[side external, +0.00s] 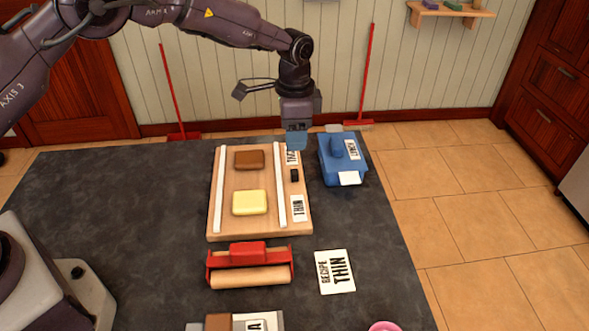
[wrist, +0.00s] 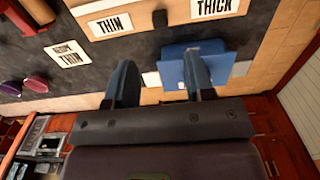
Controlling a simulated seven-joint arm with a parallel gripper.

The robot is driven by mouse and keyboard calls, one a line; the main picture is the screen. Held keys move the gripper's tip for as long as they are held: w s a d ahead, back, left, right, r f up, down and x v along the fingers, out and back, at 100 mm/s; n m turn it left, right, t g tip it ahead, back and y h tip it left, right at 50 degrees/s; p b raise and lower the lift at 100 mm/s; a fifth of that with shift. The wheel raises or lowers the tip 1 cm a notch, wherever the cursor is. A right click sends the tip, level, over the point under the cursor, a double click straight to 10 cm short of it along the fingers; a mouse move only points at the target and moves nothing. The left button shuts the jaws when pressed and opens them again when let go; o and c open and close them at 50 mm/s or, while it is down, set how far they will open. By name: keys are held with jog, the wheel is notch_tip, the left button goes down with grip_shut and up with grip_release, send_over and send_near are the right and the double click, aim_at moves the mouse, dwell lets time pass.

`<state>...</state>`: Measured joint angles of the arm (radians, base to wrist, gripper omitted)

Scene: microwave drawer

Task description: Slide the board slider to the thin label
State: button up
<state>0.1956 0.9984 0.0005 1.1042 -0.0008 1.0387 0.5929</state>
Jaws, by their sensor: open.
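The wooden board (side external: 262,228) lies on the dark table, with two white rails. Its small black slider (side external: 294,175) sits on the right edge strip between the thick label and the thin label (side external: 297,208). In the wrist view the slider (wrist: 159,18) is at the top, with the thin label (wrist: 110,24) to its left and the thick label (wrist: 214,8) to its right. My gripper (side external: 297,141) is above the board's far right corner, partly covering the thick label. Its blue fingers are apart and empty in the wrist view (wrist: 160,66), clear of the slider.
A blue box (side external: 343,168) stands close right of the board. A yellow block (side external: 250,202) and a brown block (side external: 249,159) lie on the board. A red-handled roller (side external: 250,267) and a "RECIPE THIN" card (side external: 335,272) are in front.

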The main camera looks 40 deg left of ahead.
aim_at(295, 171)
notch_tip(295, 171, down, 10)
jog(key=shift+f, duration=0.25)
